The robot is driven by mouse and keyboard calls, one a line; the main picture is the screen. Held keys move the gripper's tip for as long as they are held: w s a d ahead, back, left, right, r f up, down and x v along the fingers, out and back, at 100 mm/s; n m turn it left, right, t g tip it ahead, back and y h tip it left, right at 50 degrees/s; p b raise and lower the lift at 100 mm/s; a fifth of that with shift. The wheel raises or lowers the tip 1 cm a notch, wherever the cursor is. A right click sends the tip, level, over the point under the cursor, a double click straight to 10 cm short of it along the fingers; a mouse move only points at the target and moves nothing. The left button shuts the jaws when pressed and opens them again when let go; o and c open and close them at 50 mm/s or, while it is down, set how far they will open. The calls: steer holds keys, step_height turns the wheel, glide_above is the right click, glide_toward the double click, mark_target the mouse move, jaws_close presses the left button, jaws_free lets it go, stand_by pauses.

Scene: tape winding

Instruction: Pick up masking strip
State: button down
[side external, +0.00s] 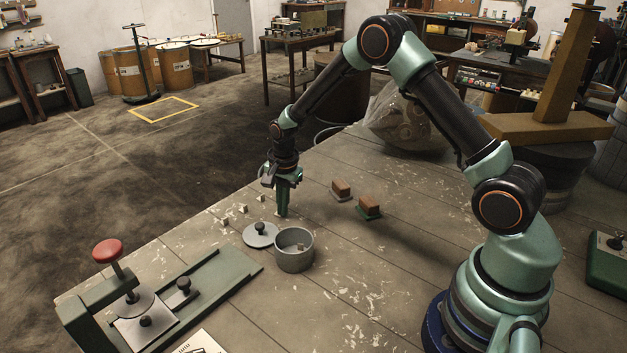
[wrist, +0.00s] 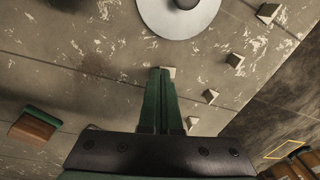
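Small pale blocks, which I take for the masking strip pieces, lie in a spaced row near the table edge; one (side external: 243,209) shows in the side view and one (wrist: 235,60) in the wrist view. My gripper (side external: 281,213) points down beside the row, just behind the grey pot. Its green fingers (wrist: 163,72) are close together in the wrist view.
An open grey pot (side external: 294,262) with a small pale piece inside stands in front of my gripper. Its round lid (side external: 260,236) lies beside it. Two brown-topped blocks (side external: 341,189) (side external: 369,207) sit to the right. A green press (side external: 160,300) stands at front left.

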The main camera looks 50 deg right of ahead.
steer(key=shift+r, duration=0.1)
step_height(320, 180, up, 20)
stand_by(0.7)
steer(key=shift+r, duration=0.3)
steer(key=shift+r, duration=0.35)
steer(key=shift+r, duration=0.3)
steer(key=shift+r, duration=0.35)
steer(key=shift+r, duration=0.4)
